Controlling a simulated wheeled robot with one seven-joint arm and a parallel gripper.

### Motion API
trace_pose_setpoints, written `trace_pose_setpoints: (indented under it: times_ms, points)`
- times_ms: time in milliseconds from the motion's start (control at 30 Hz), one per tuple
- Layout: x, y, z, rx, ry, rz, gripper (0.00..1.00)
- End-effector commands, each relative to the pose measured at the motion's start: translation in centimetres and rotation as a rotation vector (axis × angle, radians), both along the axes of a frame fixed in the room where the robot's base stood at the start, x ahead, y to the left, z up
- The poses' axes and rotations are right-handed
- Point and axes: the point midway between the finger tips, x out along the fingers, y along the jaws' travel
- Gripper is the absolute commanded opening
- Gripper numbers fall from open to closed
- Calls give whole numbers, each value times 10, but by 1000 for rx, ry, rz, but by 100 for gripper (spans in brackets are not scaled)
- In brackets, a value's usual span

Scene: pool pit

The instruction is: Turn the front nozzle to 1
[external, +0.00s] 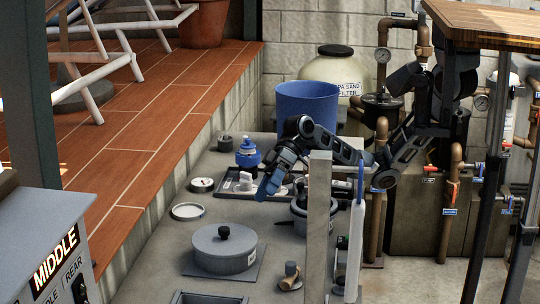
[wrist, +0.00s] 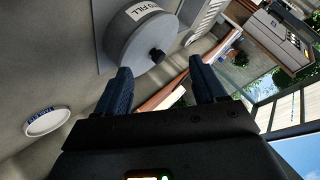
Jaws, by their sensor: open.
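A grey control box (external: 40,240) stands at the lower left in the external view, cut off by the frame. Its labels read "MIDDLE" (external: 56,256) and "MIDDLE/REAR", with a dark knob (external: 79,289) at its edge. I cannot make out a control marked front or a 1 on a dial. My gripper (external: 268,188) is above the grey ledge, well right of the box and apart from it. In the wrist view my gripper (wrist: 165,80) has its two blue fingers spread, with nothing held between them.
A round grey lidded unit (external: 222,255) with a black knob sits on the ledge; it also shows in the wrist view (wrist: 140,38), labelled as a fill. A white round lid (external: 187,211), blue-topped bottle (external: 248,155) and blue bucket (external: 305,108) are nearby. A post (external: 319,230) rises in front.

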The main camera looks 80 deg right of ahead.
Motion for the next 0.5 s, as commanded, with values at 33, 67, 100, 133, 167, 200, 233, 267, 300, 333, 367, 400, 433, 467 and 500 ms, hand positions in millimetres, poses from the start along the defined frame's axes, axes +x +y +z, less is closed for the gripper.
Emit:
trace_pose_setpoints:
  times_ms: [33,67,100,133,167,200,233,267,300,333,367,400,433,467,500]
  points:
    - [9,-20,-4,-68,26,-5,70]
    - [11,-31,-6,-105,48,-7,70]
    - [15,-46,-9,-156,77,-14,70]
    - [18,-58,-11,-194,100,-20,70]
    - [20,-71,-13,-232,123,-29,70]
    - [23,-89,-16,-285,156,-42,70]
    - [24,-103,-17,-325,181,-54,70]
    - [26,-118,-19,-366,207,-69,70]
    - [27,-138,-20,-419,241,-89,70]
    - [28,-154,-20,-459,268,-108,70]
    - [28,-169,-20,-498,294,-126,70]
    - [29,-191,-19,-550,328,-153,70]
    - [28,-206,-19,-587,354,-172,70]
    - [27,-221,-17,-619,378,-194,70]
    - [26,-238,-15,-661,408,-218,70]
